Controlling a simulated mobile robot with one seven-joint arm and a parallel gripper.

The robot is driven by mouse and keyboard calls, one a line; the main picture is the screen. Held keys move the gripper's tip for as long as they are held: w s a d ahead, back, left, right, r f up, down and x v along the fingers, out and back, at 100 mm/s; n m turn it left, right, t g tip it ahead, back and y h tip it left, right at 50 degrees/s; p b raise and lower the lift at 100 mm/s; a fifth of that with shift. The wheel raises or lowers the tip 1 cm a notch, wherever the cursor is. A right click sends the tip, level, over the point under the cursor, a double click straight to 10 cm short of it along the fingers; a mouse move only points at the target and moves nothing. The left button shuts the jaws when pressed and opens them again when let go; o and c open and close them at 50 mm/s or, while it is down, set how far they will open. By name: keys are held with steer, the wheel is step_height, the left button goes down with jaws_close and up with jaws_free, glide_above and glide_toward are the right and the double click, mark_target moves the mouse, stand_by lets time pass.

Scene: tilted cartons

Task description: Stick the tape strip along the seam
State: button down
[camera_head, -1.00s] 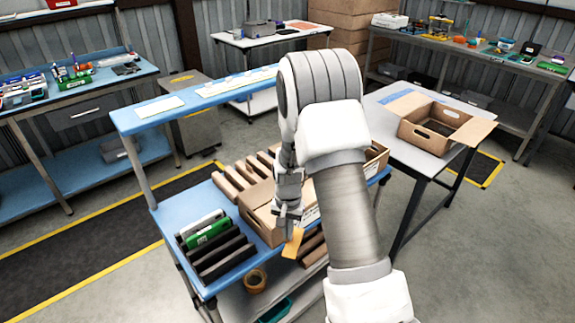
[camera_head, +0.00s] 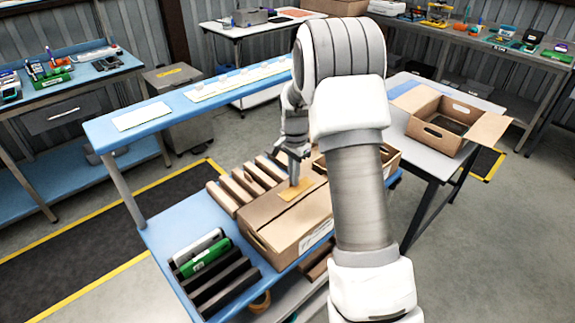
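A closed brown carton (camera_head: 275,229) lies on the blue workbench, partly behind my arm. A short yellow-orange tape strip (camera_head: 292,191) is at the carton's top, towards its far end. My gripper (camera_head: 294,180) points down at the strip, with its tips at or just above it. I cannot tell whether the strip is touching the carton or still held. The fingers are too small to tell open from shut.
Dark slotted holders with a green item (camera_head: 207,254) stand left of the carton. Several brown blocks (camera_head: 238,188) lie behind it. A raised blue shelf (camera_head: 205,90) runs along the back. An open carton (camera_head: 440,122) sits on the grey table at right.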

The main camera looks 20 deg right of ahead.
mark_target(293, 191)
steer(key=shift+w+f+b, duration=0.2)
steer(key=shift+f+b, duration=0.85)
steer(key=shift+f, duration=0.6)
steer(key=shift+w+f+b, duration=0.2)
steer(key=shift+f+b, duration=0.85)
steer(key=shift+f, duration=0.6)
steer(key=shift+f, duration=0.2)
steer(key=c, duration=1)
jaws_free()
